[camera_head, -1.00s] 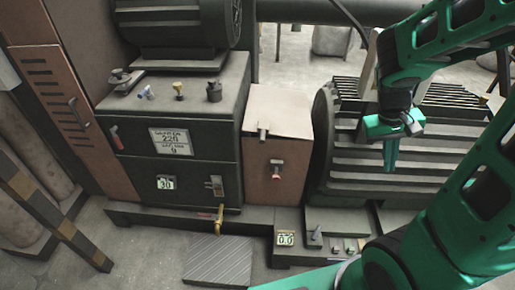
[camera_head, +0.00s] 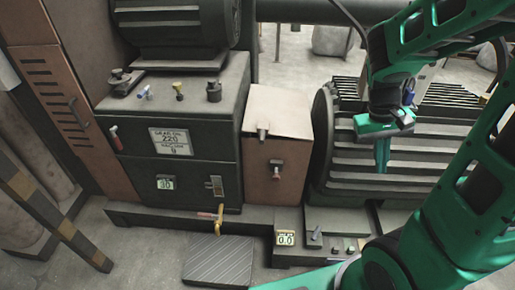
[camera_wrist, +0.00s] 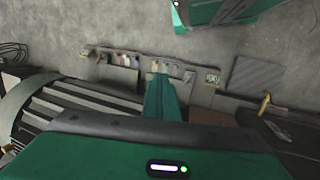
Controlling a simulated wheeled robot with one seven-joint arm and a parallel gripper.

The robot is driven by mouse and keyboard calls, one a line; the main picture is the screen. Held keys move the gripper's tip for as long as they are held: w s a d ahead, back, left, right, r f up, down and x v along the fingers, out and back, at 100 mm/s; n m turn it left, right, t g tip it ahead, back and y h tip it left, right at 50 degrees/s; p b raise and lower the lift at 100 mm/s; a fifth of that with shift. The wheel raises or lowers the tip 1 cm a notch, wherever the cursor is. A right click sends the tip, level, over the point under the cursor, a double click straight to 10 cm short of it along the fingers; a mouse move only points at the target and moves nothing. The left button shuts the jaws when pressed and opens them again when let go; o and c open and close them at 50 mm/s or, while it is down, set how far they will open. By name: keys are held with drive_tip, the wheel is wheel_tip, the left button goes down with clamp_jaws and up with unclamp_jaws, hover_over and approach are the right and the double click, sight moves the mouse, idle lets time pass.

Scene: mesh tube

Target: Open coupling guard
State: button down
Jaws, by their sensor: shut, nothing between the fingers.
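The coupling guard looks to be the brown box (camera_head: 270,170) with a pale, slightly sloped lid (camera_head: 279,111), between the dark machine cabinet and the ribbed motor. Its lid is down.
The ribbed motor (camera_head: 400,165) stands close behind my gripper. The dark cabinet (camera_head: 170,140) with gauges and a yellow valve handle (camera_head: 218,222) is left of the box. A low control strip (camera_head: 325,240) and a floor plate (camera_head: 218,262) lie in front.

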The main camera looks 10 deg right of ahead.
drive_tip(key=w+a+f+n+t+h, duration=0.2)
drive_tip(key=w+a+f+n+h, duration=0.35)
drive_tip(key=w, duration=0.45)
drive_tip(key=w+a+f+n+t+h, duration=0.2)
drive_tip(key=w+f+n+h, duration=0.35)
drive_tip(key=w+f, duration=0.4)
drive_tip(key=w+a+f+n+t+y, duration=0.3)
drive_tip(key=a+f+n+t, duration=0.2)
drive_tip(key=a+n+t, duration=0.5)
drive_tip(key=w+a+f+n+t+y, duration=0.2)
drive_tip(key=w+a+f+n+t, duration=0.2)
drive_tip(key=a+f+n+t, duration=0.65)
drive_tip(key=w+d+r+m+g, duration=0.2)
drive_tip(key=w+d+r+g, duration=0.1)
drive_tip(key=w+r, duration=0.5)
drive_tip(key=shift+w+r, duration=0.15)
drive_tip(key=shift+r, duration=1.05)
drive_tip(key=shift+d+r+g, duration=0.1)
drive_tip(key=shift+g, duration=0.15)
